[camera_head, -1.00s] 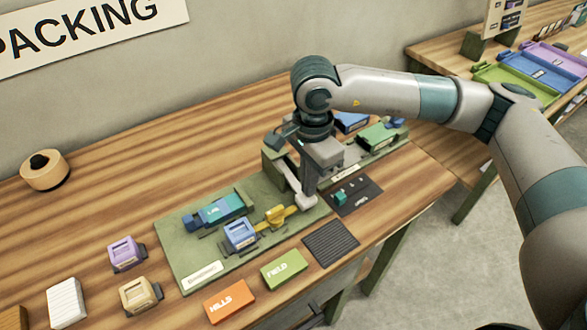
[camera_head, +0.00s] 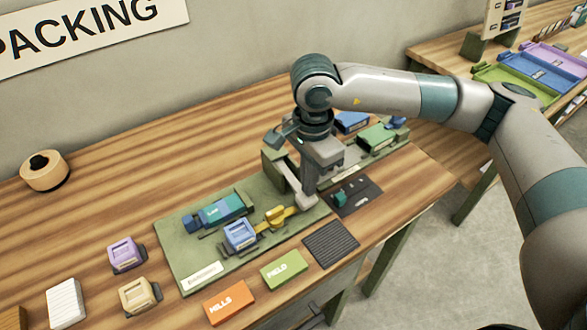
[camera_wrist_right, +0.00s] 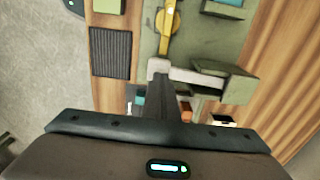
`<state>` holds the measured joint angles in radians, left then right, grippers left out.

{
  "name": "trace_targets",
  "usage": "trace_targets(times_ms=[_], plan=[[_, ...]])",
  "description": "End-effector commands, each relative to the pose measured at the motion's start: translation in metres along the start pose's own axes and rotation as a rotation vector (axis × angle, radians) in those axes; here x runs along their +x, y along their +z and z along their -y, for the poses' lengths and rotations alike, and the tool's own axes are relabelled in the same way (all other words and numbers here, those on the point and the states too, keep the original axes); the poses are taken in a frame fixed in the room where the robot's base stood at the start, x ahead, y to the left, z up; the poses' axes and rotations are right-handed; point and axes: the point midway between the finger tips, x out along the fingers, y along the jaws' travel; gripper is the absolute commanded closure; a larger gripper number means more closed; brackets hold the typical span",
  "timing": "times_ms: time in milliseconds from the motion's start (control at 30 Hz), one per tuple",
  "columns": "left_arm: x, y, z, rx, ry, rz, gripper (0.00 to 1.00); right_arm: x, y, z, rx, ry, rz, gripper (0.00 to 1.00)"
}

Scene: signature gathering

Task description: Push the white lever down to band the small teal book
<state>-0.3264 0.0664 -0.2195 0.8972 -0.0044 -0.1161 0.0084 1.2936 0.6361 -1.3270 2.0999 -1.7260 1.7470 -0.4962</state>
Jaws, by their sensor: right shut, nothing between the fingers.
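The white lever (camera_head: 293,186) runs from a green block on the green board down to a pale end pad, which sits under my right gripper (camera_head: 309,193). In the right wrist view the lever (camera_wrist_right: 195,76) and its pad lie just beyond the tips of my right gripper (camera_wrist_right: 172,86). The fingers are together and empty; whether they touch the pad is hard to tell. A teal book (camera_head: 229,206) with a white label lies in a holder on the left of the board, beside a blue piece. My left gripper is out of view.
The green board (camera_head: 180,262) also holds a blue stamp-like block (camera_head: 240,234) and a yellow arm (camera_head: 276,216). A dark mat (camera_head: 368,191) with small pieces lies to the right. Orange (camera_head: 229,302) and green (camera_head: 284,269) blocks lie in front.

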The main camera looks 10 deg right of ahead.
Motion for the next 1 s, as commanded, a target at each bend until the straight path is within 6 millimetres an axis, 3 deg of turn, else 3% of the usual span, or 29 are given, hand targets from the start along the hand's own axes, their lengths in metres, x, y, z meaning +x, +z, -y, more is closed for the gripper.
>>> trace_targets(times_ms=[1000], plan=[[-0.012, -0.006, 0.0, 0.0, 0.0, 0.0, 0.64, -0.068, 0.0, 0.0, 0.0, -0.001, 0.0, 1.0]])
